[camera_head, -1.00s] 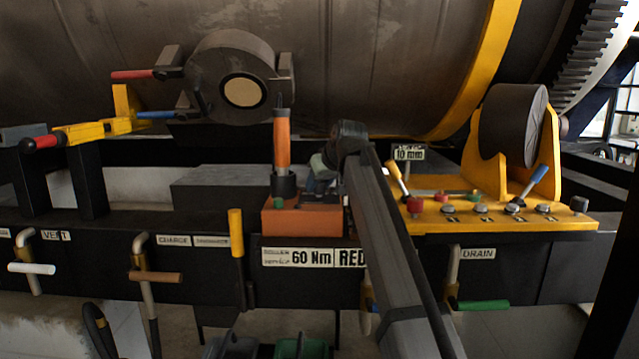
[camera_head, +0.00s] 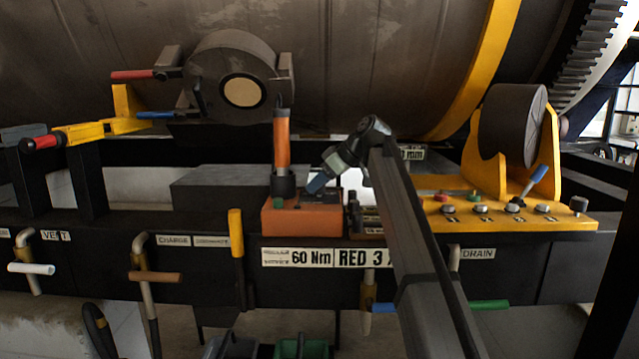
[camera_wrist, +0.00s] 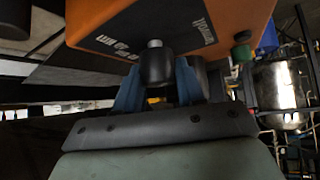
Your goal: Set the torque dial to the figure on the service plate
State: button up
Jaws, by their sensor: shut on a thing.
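The orange box (camera_head: 285,222) with the torque dial stands on the dark bench in the head view. In the wrist view the dark dial knob (camera_wrist: 156,68), with a light tip, sits between the blue fingers of my gripper (camera_wrist: 157,88), which is shut on it. In the head view my gripper (camera_head: 318,184) reaches the box top from the right, tilted; the dial itself is hidden there. The service plate (camera_head: 298,258) below reads 60 Nm, then RED 3, its right end behind my arm.
An orange tool (camera_head: 282,145) stands upright in a black holder at the box's left. A green button (camera_wrist: 242,52) is near the dial. Right is a yellow panel (camera_head: 490,222) with several knobs. Coloured valve handles, such as the brown one (camera_head: 155,277), hang along the bench front.

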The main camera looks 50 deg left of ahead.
dwell(0.3)
jog(key=o, duration=1)
jog(key=v, duration=1.3)
jog(key=shift+w+d+r, duration=0.15)
jog(key=shift+w+r, duration=0.1)
jog(key=shift+r, duration=0.05)
